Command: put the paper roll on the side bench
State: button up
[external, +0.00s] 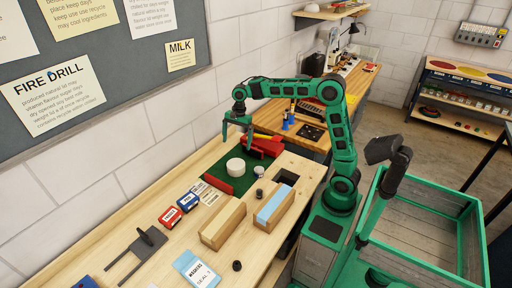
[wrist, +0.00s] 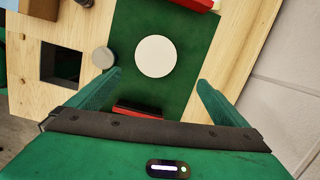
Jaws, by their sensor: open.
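A white round paper roll (external: 235,167) stands on the green mat (external: 218,180) on the light wooden bench. In the wrist view the roll (wrist: 156,56) shows as a white disc, seen from above, just beyond the fingertips and between their lines. My gripper (external: 237,144) is open and empty above the mat, apart from the roll. Its two green fingers also show in the wrist view (wrist: 159,78), spread wider than the roll. A second, darker wooden bench (external: 318,141) stands beyond the light one, and I cannot tell surely whether it is the side bench.
A red block (external: 264,147) lies at the mat's far end, and another red piece (external: 215,185) at its near end. A small grey cylinder (wrist: 103,57) stands close beside the mat, near a square hole (wrist: 62,62). Long wooden blocks (external: 223,224) and small boxes lie nearer.

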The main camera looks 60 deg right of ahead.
jog(key=a+r, duration=0.2)
send_near(236, 164)
jog(key=shift+w+a+f+g+h, duration=0.15)
jog(key=shift+w+g+h, duration=0.15)
jog(key=shift+w, duration=0.2)
jog(key=f, duration=0.5)
jog(key=shift+a, duration=0.25)
jog(key=shift+s+a+f, duration=0.1)
jog(key=shift+a+f, duration=0.05)
jog(key=shift+f, duration=0.75)
jog(key=shift+s+a+f, duration=0.1)
jog(key=shift+a+f, duration=0.05)
jog(key=shift+f, duration=0.75)
jog(key=shift+s+a+f, duration=0.1)
jog(key=shift+a+f, duration=0.05)
jog(key=shift+f, duration=0.7)
jog(key=c, duration=1.3)
jog(key=shift+r, duration=0.15)
